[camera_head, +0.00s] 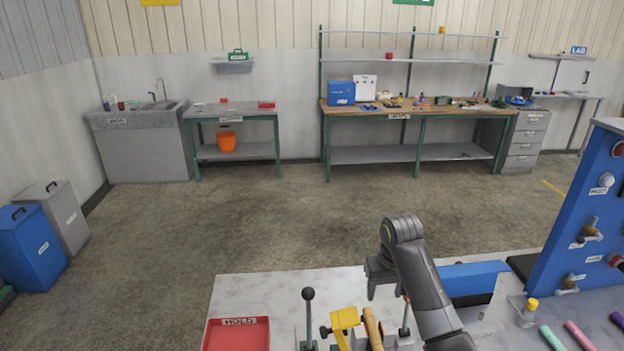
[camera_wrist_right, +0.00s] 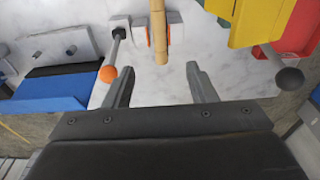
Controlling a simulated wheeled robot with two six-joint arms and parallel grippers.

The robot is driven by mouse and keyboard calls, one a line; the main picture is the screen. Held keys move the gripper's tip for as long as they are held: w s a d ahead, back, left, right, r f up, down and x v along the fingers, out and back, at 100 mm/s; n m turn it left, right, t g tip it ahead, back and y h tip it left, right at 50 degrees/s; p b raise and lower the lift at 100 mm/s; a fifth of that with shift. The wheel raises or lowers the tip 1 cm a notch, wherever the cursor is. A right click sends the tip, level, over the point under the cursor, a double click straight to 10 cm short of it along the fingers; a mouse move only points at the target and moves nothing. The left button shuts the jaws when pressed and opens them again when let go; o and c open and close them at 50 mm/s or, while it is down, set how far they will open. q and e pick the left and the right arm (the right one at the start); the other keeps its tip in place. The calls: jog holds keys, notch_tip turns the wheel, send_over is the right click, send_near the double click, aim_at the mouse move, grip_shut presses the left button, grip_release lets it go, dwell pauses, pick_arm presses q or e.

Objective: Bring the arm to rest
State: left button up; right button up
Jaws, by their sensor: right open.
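My right arm (camera_head: 418,275) reaches up over the near bench (camera_head: 255,288) in the head view, bent at a dark grey joint. Its gripper (camera_head: 378,280) points down above the bench, left of a blue holder (camera_head: 470,277). In the right wrist view, the gripper (camera_wrist_right: 160,82) has its two fingers well apart and nothing between them. A tan wooden rod (camera_wrist_right: 159,30) lies beyond the fingertips, and an orange-tipped lever (camera_wrist_right: 110,70) is left of them. A yellow block (camera_wrist_right: 262,20) is to the right. My left gripper does not show.
A red tray (camera_head: 237,334) and a black-knobbed lever (camera_head: 308,300) are on the near bench. A blue panel with fittings (camera_head: 590,200) stands at the right, with green (camera_head: 553,338), pink (camera_head: 580,335) and purple (camera_head: 617,319) cylinders before it. The floor beyond is clear.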

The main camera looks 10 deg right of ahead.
jog(key=s+d+f+t, duration=0.1)
jog(key=s+d+f, duration=0.1)
jog(key=s+f, duration=0.5)
jog(key=s+d+f, duration=0.2)
jog(key=s+f, duration=0.2)
jog(key=s, duration=0.6)
jog(key=s+d+r+t+h, duration=0.1)
jog(key=s, duration=0.9)
jog(key=s+d+r+h, duration=0.1)
jog(key=s+r, duration=0.1)
jog(key=s, duration=0.8)
notch_tip(320, 180, down, 33)
jog(key=s+d+g+b, duration=0.1)
jog(key=d+b, duration=0.1)
jog(key=b, duration=0.6)
jog(key=s+f+b, duration=0.3)
jog(key=s+f, duration=0.4)
jog(key=f, duration=0.4)
jog(key=s+a+f+g+y+b, duration=0.1)
jog(key=s+f+b, duration=0.2)
jog(key=s+f, duration=0.4)
notch_tip(320, 180, down, 4)
jog(key=shift+s+a+f, duration=0.2)
jog(key=shift+s+a, duration=0.1)
jog(key=shift+s, duration=0.1)
